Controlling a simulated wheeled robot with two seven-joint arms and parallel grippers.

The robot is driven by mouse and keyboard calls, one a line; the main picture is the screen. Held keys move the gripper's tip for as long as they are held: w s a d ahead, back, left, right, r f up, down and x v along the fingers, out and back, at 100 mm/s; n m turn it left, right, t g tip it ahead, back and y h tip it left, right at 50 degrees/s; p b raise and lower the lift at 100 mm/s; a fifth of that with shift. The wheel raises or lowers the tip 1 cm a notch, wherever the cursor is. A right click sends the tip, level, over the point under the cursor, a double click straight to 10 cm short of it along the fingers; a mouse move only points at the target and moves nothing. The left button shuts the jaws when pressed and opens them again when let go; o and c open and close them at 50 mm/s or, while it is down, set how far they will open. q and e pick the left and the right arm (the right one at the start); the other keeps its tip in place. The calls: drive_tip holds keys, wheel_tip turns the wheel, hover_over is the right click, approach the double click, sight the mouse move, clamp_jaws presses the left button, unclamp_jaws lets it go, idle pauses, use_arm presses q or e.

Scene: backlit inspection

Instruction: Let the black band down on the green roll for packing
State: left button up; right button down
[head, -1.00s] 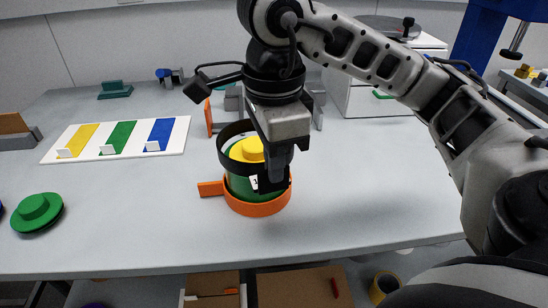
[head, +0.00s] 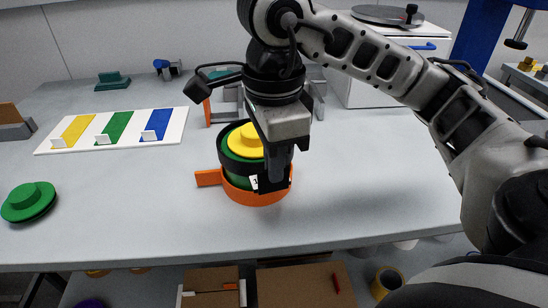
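The green roll (head: 238,181) stands upright in an orange holder (head: 250,197) with a handle to the left. A yellow lid with a raised knob (head: 244,141) tops it. The black band (head: 229,162) is around the upper part of the roll, below the lid, with green showing above and below it. My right gripper (head: 275,182) points down at the right front of the roll and appears shut on the band's near right edge, which its fingers partly hide. A white label (head: 254,182) shows beside the fingers. My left gripper is not in view.
A white board with yellow, green and blue strips (head: 112,130) lies at the back left. A green disc with a knob (head: 29,201) lies at the left. Grey fixtures (head: 228,100) stand behind the roll. The table right of the roll is clear.

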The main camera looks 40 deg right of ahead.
sight(274, 191)
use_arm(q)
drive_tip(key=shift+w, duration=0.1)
use_arm(e)
drive_tip(key=shift+f, duration=0.35)
drive_tip(key=shift+f+b, duration=0.5)
drive_tip(key=shift+b, duration=0.2)
drive_tip(key=shift+f+b, duration=0.35)
drive_tip(key=shift+f, duration=0.05)
drive_tip(key=shift+f+b, duration=0.5)
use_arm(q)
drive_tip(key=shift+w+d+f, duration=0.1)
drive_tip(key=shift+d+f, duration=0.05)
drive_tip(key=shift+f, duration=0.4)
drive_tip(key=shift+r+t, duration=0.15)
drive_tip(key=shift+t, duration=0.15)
use_arm(e)
drive_tip(key=c, duration=1.5)
unclamp_jaws()
drive_tip(key=shift+c, duration=0.2)
